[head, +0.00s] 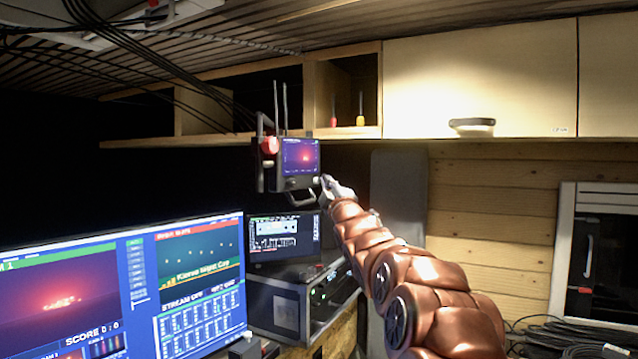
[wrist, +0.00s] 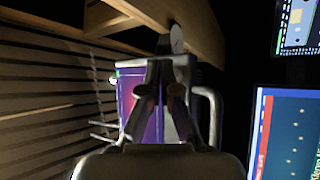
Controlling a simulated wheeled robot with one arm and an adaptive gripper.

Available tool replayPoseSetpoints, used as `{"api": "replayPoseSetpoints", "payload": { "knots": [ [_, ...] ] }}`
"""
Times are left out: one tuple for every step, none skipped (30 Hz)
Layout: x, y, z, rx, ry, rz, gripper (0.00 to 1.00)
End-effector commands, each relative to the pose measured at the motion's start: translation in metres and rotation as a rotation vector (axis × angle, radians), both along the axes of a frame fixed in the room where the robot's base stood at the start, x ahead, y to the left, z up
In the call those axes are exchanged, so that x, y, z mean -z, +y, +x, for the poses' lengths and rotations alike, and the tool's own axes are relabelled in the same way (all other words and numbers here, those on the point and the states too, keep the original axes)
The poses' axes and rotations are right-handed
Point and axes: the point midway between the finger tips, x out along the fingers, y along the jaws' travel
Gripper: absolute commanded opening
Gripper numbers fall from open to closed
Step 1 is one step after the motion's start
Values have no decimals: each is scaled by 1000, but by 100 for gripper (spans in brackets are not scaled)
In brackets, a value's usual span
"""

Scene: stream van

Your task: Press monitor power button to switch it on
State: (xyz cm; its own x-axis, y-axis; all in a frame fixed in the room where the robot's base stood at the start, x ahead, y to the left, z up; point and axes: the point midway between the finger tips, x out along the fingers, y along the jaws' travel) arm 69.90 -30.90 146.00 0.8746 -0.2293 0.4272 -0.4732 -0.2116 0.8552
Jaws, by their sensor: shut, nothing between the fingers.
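A small dark monitor (head: 300,157) with a lit purple-red screen, two antennas and side handles hangs below the upper shelf. In the wrist view the monitor (wrist: 131,90) is partly behind my fingers, its screen lit purple, with a small green light at its edge. My gripper (head: 325,181) is shut and empty, at the monitor's lower right corner in the head view. In the wrist view my gripper (wrist: 166,48) points at the monitor. I cannot tell whether the fingertips touch it. I cannot make out the power button.
A red round part (head: 270,146) sits at the monitor's left. Below are a second screen (head: 284,238), a rack unit (head: 305,292) and a large lit display (head: 120,290). The wooden shelf (head: 240,131) runs above, with hanging cables (head: 150,55). A pale cabinet (head: 480,80) is at right.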

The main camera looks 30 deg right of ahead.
Motion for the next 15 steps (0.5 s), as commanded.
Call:
{"api": "replayPoseSetpoints", "payload": {
  "knots": [
    [0, 0, 0, 0, 0, 0, 0],
    [0, 0, 0, 0, 0, 0, 0],
    [0, 0, 0, 0, 0, 0, 0],
    [0, 0, 0, 0, 0, 0, 0],
    [0, 0, 0, 1, 1, 1, 0],
    [0, -1, 0, 1, 0, 0, 0],
    [0, -1, 0, 1, 0, 0, 0],
    [0, -1, -1, 1, 0, 0, 0],
    [0, -2, -3, 2, 0, 1, 0],
    [0, -3, -5, 2, -1, 1, 0],
    [0, -5, -7, 2, -1, 1, 0],
    [-1, -6, -10, 2, 0, 0, 0],
    [0, -7, -12, 2, 1, 0, 0],
    [0, -8, -14, 2, 0, 1, 0],
    [0, -9, -17, 2, 0, 1, 0]
  ]
}}
